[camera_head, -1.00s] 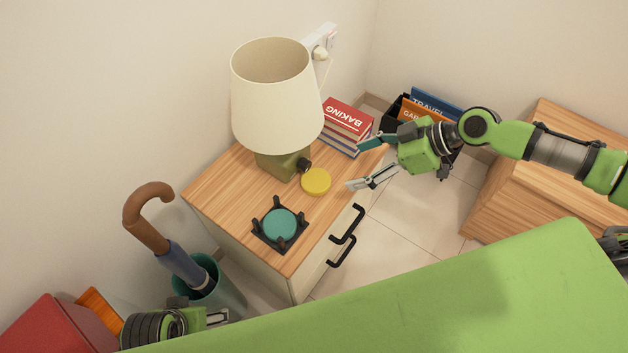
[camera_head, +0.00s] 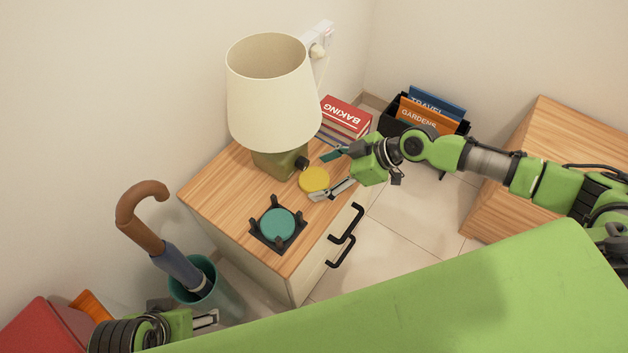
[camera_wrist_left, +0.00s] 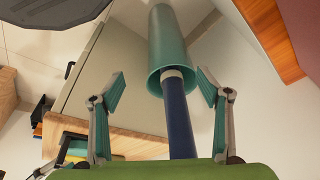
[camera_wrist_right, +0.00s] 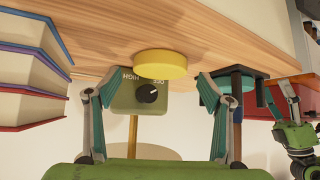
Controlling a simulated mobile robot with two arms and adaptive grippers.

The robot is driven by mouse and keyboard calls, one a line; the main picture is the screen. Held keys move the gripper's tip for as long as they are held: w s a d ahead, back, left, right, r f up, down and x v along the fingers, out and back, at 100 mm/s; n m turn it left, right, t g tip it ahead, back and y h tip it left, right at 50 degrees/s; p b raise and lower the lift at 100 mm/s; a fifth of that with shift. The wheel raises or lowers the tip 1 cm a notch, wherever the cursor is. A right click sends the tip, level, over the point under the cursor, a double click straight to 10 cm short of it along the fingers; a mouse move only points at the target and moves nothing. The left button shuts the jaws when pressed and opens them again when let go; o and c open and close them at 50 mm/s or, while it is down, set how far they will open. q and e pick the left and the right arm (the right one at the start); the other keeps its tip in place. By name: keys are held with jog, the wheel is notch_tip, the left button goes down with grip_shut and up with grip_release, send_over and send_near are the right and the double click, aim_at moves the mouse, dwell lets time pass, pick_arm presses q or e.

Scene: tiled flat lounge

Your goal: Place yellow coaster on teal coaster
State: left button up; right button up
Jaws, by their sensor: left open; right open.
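The yellow coaster (camera_head: 314,179) lies flat on the wooden cabinet top (camera_head: 215,192), in front of the lamp. The teal coaster (camera_head: 277,225) lies inside a black holder (camera_head: 259,241) with upright corner posts, nearer the cabinet's front-left. My right gripper (camera_head: 318,177) is open, its two fingers reaching to either side of the yellow coaster, with nothing held. In the right wrist view the yellow coaster (camera_wrist_right: 160,66) shows between and beyond the open fingertips (camera_wrist_right: 157,87). My left gripper (camera_head: 213,318) is open and empty at the lower left, away from both coasters.
A lamp (camera_head: 273,95) with a dark knob stands close behind the yellow coaster. Books (camera_head: 343,120) lie at the cabinet's back right. An umbrella (camera_head: 160,235) stands in a teal bin (camera_head: 215,295) at left. Black handles (camera_head: 345,235) stick out from the cabinet front.

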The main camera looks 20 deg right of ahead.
jog(key=shift+x, duration=0.85)
pick_arm(q)
jog(key=shift+s+r, duration=0.1)
jog(key=shift+r, duration=0.3)
pick_arm(e)
jog(key=c, duration=1.3)
jog(key=shift+r, duration=0.1)
jog(key=shift+r, duration=0.3)
jog(key=shift+s+d+f, duration=0.1)
jog(key=shift+s+d, duration=0.2)
jog(key=shift+d, duration=0.3)
jog(key=shift+s+d+f, duration=0.1)
jog(key=shift+s+d, duration=0.2)
jog(key=shift+d, duration=0.3)
jog(key=s+d, duration=0.1)
jog(key=d, duration=0.1)
jog(key=s+d, duration=0.1)
jog(key=d, duration=0.1)
jog(key=s+d, duration=0.1)
jog(key=d, duration=0.1)
jog(key=shift+s+b, duration=0.25)
jog(key=shift+b, duration=0.05)
pick_arm(q)
jog(key=shift+s+a+r, duration=0.1)
jog(key=shift+s+r, duration=0.1)
pick_arm(e)
jog(key=s+d, duration=0.4)
jog(key=d, duration=0.3)
